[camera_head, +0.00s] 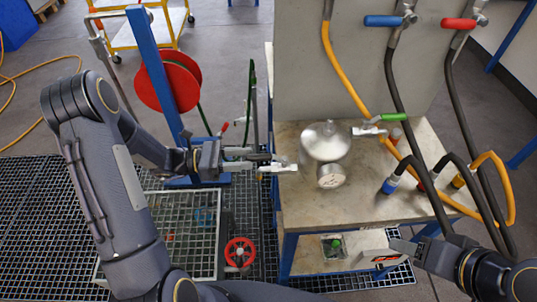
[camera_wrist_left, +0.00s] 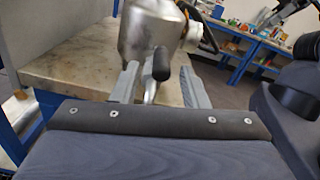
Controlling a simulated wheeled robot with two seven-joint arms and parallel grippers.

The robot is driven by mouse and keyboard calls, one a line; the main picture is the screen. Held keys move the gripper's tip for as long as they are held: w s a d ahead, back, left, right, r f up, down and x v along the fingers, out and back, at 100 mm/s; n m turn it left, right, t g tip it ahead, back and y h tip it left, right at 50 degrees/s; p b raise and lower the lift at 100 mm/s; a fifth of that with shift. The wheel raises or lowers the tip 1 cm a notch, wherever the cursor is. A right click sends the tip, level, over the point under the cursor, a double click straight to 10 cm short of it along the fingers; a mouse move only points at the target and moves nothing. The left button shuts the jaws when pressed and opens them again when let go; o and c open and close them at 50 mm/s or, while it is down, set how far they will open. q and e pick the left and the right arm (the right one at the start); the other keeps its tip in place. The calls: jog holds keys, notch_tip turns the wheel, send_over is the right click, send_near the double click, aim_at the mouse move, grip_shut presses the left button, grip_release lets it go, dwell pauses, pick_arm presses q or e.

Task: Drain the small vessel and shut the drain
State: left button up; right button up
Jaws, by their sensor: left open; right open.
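The small metal vessel (camera_head: 326,142) stands on the worn bench top, with a round capped flange at its front. It also shows in the left wrist view (camera_wrist_left: 148,30). A black lever handle (camera_wrist_left: 161,65) on a metal stem is in front of the vessel in that view. My left gripper (camera_head: 250,159) is at the bench's left edge, left of the vessel. Its fingers are open on either side of the lever; contact cannot be told. My right gripper (camera_head: 394,252) is open at the lower right, apart from the vessel.
A green-handled valve (camera_head: 390,118) joins an orange hose right of the vessel. Blue (camera_head: 383,21) and red (camera_head: 459,24) valve handles are on the panel behind. Several hoses crowd the bench's right side. A red handwheel (camera_head: 239,252) is low, by the floor grating.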

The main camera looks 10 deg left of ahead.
aim_at(264, 158)
pick_arm(q)
jog(key=p+x, duration=0.1)
jog(key=x, duration=0.5)
jog(key=shift+c, duration=0.2)
grip_shut()
